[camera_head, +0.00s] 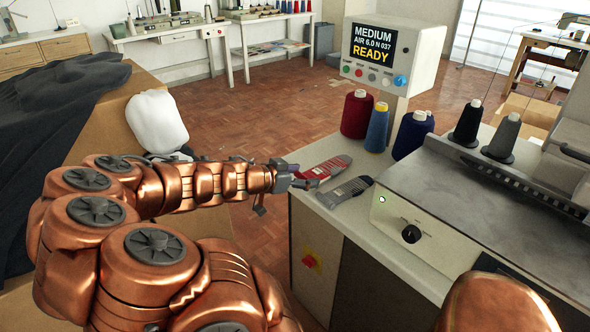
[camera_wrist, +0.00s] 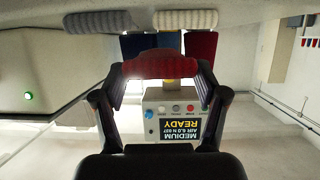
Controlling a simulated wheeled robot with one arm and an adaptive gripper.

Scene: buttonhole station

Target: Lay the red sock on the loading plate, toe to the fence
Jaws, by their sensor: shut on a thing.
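My gripper (camera_head: 285,179) is at the left edge of the pale worktop, low beside the socks. In the wrist view, which is upside down, its two fingers (camera_wrist: 158,92) are shut on the red sock (camera_wrist: 160,65), held bunched across the fingertips. In the head view a bright red part of the sock (camera_head: 312,173) shows just right of the fingers; its full shape and toe direction cannot be told. A grey sock (camera_head: 346,191) lies flat on the worktop close by. I cannot tell the loading plate or its fence for certain.
Dark red (camera_head: 357,113), blue (camera_head: 377,127) and navy (camera_head: 413,134) thread cones stand behind the socks. The control box screen (camera_head: 376,46) reads READY. A cardboard box (camera_head: 110,110) bears dark cloth at left.

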